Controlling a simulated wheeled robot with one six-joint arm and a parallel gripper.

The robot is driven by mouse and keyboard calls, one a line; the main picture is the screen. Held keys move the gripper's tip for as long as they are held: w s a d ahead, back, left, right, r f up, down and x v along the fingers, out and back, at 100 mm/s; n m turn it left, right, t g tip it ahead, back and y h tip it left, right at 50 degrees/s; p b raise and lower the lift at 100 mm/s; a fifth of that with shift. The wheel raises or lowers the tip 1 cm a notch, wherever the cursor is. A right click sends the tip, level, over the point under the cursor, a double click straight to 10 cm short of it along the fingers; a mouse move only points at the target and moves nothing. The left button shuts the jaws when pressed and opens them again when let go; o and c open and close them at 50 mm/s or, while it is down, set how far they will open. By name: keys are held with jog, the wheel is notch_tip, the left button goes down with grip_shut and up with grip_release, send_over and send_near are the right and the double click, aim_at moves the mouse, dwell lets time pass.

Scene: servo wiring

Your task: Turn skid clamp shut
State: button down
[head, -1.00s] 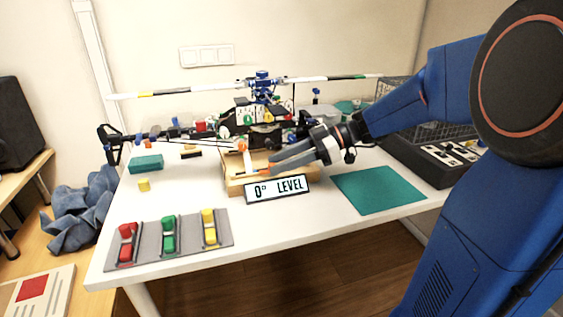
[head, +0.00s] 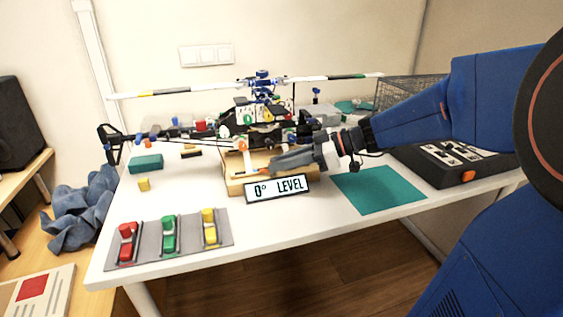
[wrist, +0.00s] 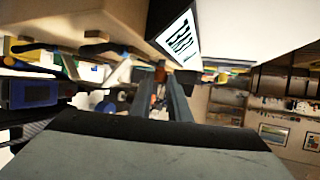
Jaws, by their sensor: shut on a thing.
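The helicopter model (head: 265,112) stands at the back middle of the white table, by a wooden block (head: 236,188). One orange clamp handle (head: 241,145) stands at the block's left part, apart from my fingers. My gripper (head: 272,168) reaches in from the right, low over the block. Its jaws are shut on a small orange part, which I take to be the skid clamp's handle; it shows between the fingertips in the wrist view (wrist: 160,72). The fingers hide most of it, and I cannot tell its exact angle.
A sign reading "0° LEVEL" (head: 277,188) stands right in front of the block, close below my gripper. A grey tray (head: 190,240) with red, green and yellow pieces lies front left. A green mat (head: 378,190) lies to the right, beside a black control box (head: 440,160).

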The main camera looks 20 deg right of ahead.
jog(key=m+t+h, duration=0.2)
jog(key=t, duration=0.1)
jog(key=s+m+t, duration=0.1)
jog(key=m, duration=0.1)
jog(key=shift+a+r+h, duration=0.1)
jog(key=shift+a+h, duration=0.25)
jog(key=shift+h, duration=0.05)
jog(key=shift+s+a+m+t+h, duration=0.1)
jog(key=shift+a+m+t+h, duration=0.15)
jog(key=shift+m+t+h, duration=0.8)
jog(key=shift+a+m+t+h, duration=0.25)
jog(key=shift+m+t+h, duration=0.4)
jog(key=shift+m+h, duration=0.7)
jog(key=shift+s+a+f+m+h, duration=0.1)
jog(key=shift+s+f+m+h, duration=0.15)
jog(key=shift+m+h, duration=0.5)
jog(key=shift+w+a+r+m+t+h, duration=0.1)
jog(key=shift+r+m+t+h, duration=0.1)
jog(key=shift+m+h, duration=0.25)
jog(key=shift+w+a+r+m+t+h, duration=0.1)
jog(key=shift+m+t+h, duration=0.1)
jog(key=shift+m+h, duration=0.2)
jog(key=shift+a+m+h, duration=0.2)
jog(key=shift+m+h, duration=1.2)
jog(key=shift+h, duration=0.2)
jog(key=shift+m+h, duration=0.5)
jog(key=shift+h, duration=0.1)
jog(key=c, duration=1.7)
grip_release()
jog(key=shift+f, duration=0.1)
